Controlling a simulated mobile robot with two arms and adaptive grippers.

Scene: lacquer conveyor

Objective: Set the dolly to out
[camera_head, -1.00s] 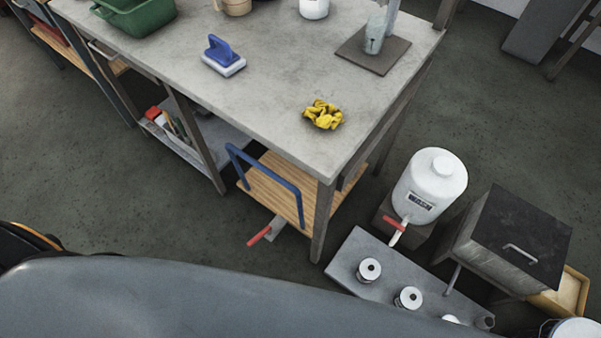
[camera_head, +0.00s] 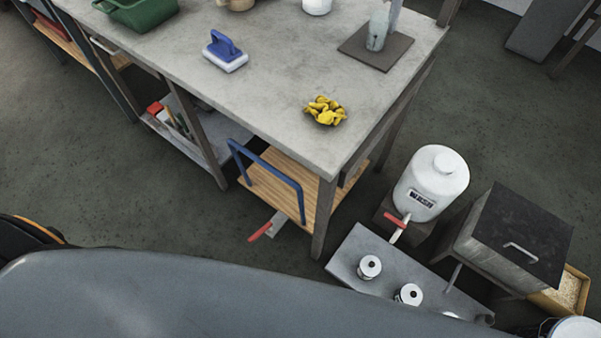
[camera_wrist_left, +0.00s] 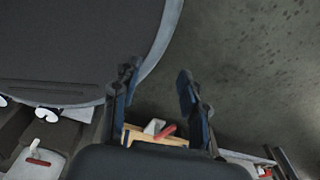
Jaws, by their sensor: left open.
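The dolly has a wooden deck (camera_head: 262,183) and a blue push handle (camera_head: 266,168). In the head view it stands partly under the near end of the workbench (camera_head: 250,85). A red-tipped pedal (camera_head: 261,231) sticks out low on its near side. My left gripper (camera_wrist_left: 158,75) shows in the left wrist view with its two dark blue fingers spread and nothing between them. Past the fingers lies a wooden surface (camera_wrist_left: 165,140) with a red-tipped lever (camera_wrist_left: 166,131), which looks like the dolly, apart from the fingers. My right gripper is not in view.
Right of the bench are a white wash jug (camera_head: 432,183), a low grey stand (camera_head: 350,262) with white-topped cans, and a dark-lidded box (camera_head: 515,240). Yellow gloves (camera_head: 325,110) and a blue-handled block (camera_head: 225,52) lie on the bench. Open floor (camera_head: 110,190) is to the left.

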